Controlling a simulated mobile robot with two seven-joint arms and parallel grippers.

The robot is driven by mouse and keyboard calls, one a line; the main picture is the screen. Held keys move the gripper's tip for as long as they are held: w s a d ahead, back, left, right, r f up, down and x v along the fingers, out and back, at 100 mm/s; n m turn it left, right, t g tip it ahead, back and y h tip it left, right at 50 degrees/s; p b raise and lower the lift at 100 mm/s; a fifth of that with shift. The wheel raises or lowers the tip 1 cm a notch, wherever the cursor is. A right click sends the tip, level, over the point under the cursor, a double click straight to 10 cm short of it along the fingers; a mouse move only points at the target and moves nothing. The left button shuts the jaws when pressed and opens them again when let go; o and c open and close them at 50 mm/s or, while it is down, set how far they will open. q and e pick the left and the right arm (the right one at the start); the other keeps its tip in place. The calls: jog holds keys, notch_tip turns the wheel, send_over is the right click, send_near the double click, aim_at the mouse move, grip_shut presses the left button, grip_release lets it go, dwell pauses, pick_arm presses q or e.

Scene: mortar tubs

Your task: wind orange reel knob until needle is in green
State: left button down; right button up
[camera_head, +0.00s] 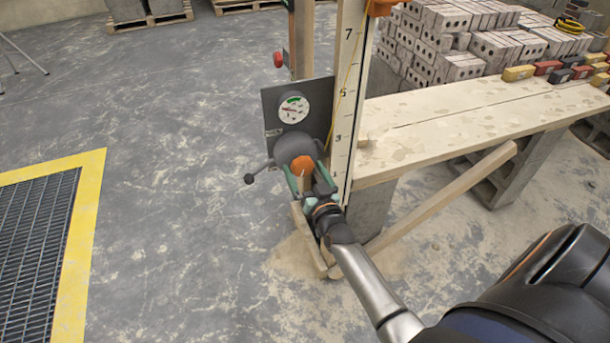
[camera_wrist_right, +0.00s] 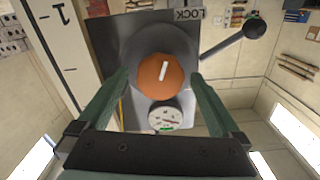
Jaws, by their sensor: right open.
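The orange reel knob (camera_head: 302,165) sits at the front of a dark round reel (camera_head: 296,147). In the right wrist view the knob (camera_wrist_right: 160,76) shows a white mark, tilted slightly from vertical. The white round gauge (camera_head: 293,109) is on the grey plate above, its green band at the top. In the wrist view the gauge (camera_wrist_right: 166,118) is inverted; its reddish needle seems to point sideways, away from the green. My right gripper (camera_head: 304,175) is open, one greenish finger on each side of the knob; I cannot tell contact. My left gripper is out of view.
A black-tipped lever (camera_head: 249,178) sticks out left of the reel. A numbered wooden post (camera_head: 345,110) with a yellow cord stands close on the right. A plank bench (camera_head: 480,110) and grey bricks (camera_head: 430,40) lie beyond.

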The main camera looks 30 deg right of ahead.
jog(key=shift+w, duration=0.1)
jog(key=shift+c, duration=0.4)
jog(key=c, duration=1.2)
